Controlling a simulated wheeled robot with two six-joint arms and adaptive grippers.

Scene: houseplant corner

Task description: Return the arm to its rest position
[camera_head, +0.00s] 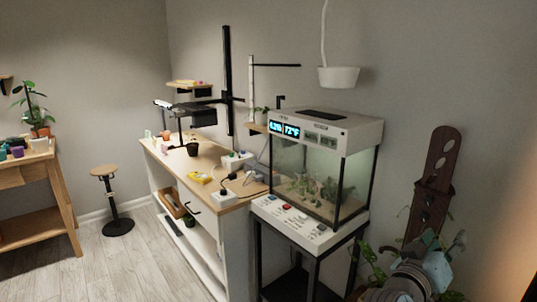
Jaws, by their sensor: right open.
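My right gripper (434,254) shows at the lower right corner, beside my grey arm link. It is open, and I see nothing held between its fingers. It appears in front of a leafy plant (376,268) and below a dark brown slotted stand (437,165). Parts of the fingers are small and hard to make out. My left gripper is not in view.
A lit glass terrarium (357,185) stands on a black-framed stand left of my right gripper. Further left are a wooden-topped workbench (152,147), a stool (103,171) and a plant table (55,168). A white pot (338,77) hangs above. Floor at lower left is clear.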

